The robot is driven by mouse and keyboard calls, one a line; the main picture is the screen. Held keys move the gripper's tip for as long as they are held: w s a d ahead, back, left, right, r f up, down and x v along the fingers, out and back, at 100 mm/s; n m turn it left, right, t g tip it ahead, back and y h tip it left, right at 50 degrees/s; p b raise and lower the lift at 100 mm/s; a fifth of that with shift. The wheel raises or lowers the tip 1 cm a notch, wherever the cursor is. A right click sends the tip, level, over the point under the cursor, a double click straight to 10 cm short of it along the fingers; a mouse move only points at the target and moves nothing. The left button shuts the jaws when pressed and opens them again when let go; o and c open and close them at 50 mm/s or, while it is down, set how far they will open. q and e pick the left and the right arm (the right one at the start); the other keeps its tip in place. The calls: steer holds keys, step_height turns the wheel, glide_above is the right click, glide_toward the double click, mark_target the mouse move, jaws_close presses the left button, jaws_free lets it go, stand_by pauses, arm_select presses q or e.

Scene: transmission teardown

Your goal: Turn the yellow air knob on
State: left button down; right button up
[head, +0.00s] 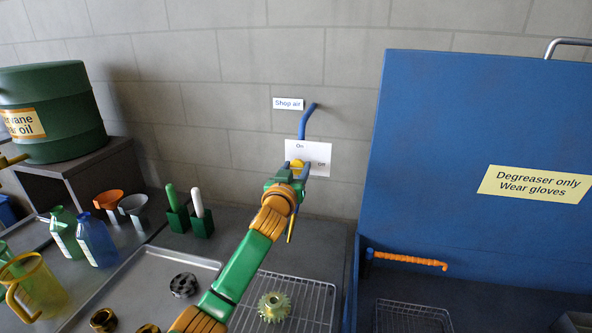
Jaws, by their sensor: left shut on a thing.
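The yellow air knob (298,163) sits on the wall in front of a white plate (318,151) marked "On" at the top and "Off" at the right. A blue pipe (304,122) runs above it, beside a "Shop air" label (288,103). My left gripper (297,170) is at the knob, its fingers shut on it. The gripper and wrist hide part of the knob, so its exact pointing is hard to tell. My right gripper is not in view.
Below are a wire rack, a brass gear (273,307) and a metal tray (130,285). Bottles, funnels and a green oil drum (55,100) stand left.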

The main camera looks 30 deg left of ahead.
arm_select(q)
steer(key=n, duration=0.3)
steer(key=shift+b, duration=0.3)
steer(key=n, duration=0.4)
steer(key=n+p, duration=0.2)
steer(key=n, duration=0.3)
steer(key=shift+a, duration=0.1)
steer(key=shift+f+n+p, duration=0.2)
steer(key=shift+n+p, duration=0.95)
steer(key=shift+n, duration=1.35)
steer(key=shift+c, duration=1.5)
jaws_free()
steer(key=shift+a, duration=0.1)
steer(key=shift+s, duration=0.1)
